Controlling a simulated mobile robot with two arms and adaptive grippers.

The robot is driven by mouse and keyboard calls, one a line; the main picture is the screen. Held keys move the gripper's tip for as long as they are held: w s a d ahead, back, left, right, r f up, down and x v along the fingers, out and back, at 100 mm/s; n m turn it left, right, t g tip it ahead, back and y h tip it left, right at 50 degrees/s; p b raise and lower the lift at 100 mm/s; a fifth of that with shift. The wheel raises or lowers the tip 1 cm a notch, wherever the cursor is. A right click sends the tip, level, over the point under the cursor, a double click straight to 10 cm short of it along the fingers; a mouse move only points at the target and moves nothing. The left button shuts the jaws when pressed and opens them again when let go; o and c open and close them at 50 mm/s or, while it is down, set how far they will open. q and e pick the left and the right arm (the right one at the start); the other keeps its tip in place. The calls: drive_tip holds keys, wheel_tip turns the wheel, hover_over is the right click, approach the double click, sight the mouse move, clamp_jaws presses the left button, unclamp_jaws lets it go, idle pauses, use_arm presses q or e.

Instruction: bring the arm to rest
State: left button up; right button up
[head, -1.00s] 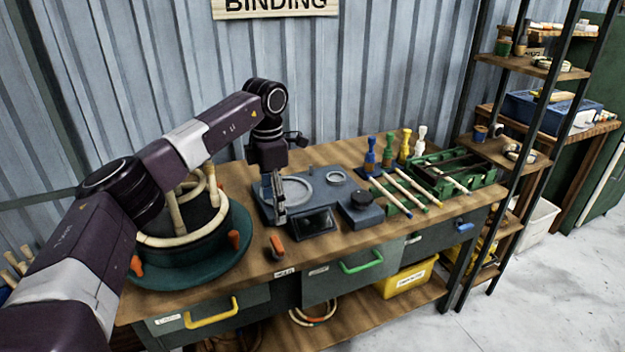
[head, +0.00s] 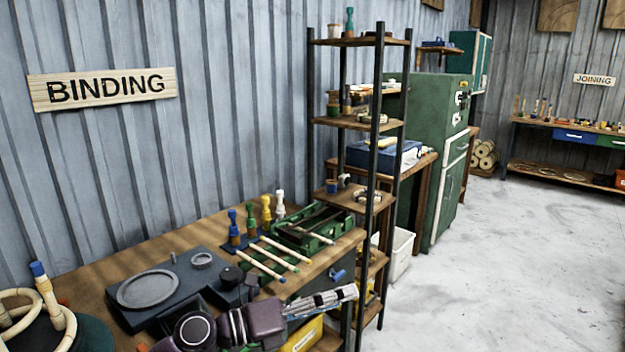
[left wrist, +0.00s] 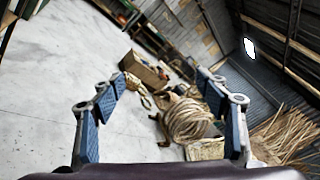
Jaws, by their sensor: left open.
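My left arm (head: 240,325) lies low across the bottom of the head view, in front of the bench (head: 90,265). My left gripper (head: 335,300) points right, at about the height of the bench's front edge. It is open and empty. In the left wrist view its two blue-padded fingers (left wrist: 165,95) stand wide apart with nothing between them. Beyond them are the pale floor and, well away, a big coil of rattan (left wrist: 187,120). My right gripper shows in neither view.
A tall shelf rack (head: 345,122) stands close beyond the gripper. The floor (head: 500,250) at right is clear.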

use_arm(q)
drive_tip(key=w+a+r+n+t+y, duration=0.2)
drive_tip(key=a+n+t+y, duration=0.65)
drive_tip(key=n, duration=0.95)
drive_tip(key=s+a+f+n+g+y, duration=0.1)
drive_tip(key=s+a+f+n+y, duration=0.3)
drive_tip(key=a+f+n, duration=0.35)
drive_tip(key=s+a+f+n+g+y, duration=0.1)
drive_tip(key=s+a+f+n+y, duration=0.4)
drive_tip(key=f, duration=0.4)
drive_tip(key=s+a+f+n+g, duration=0.1)
drive_tip(key=s+f+n+g, duration=0.15)
drive_tip(key=s+f, duration=0.4)
drive_tip(key=s+a+f+n+g+h, duration=0.1)
drive_tip(key=s+a+f+n+g, duration=0.2)
drive_tip(key=s, duration=0.7)
drive_tip(key=s+f+n+g, duration=0.1)
drive_tip(key=s+f+g, duration=0.3)
drive_tip(key=s, duration=0.5)
wheel_tip(320, 180, down, 28)
drive_tip(key=s+g, duration=0.2)
drive_tip(key=s, duration=0.1)
drive_tip(key=s+a+f+g, duration=0.1)
drive_tip(key=s+a+f, duration=0.2)
drive_tip(key=s+f, duration=1.1)
drive_tip(key=shift+s+f, duration=0.4)
drive_tip(key=shift+s, duration=0.85)
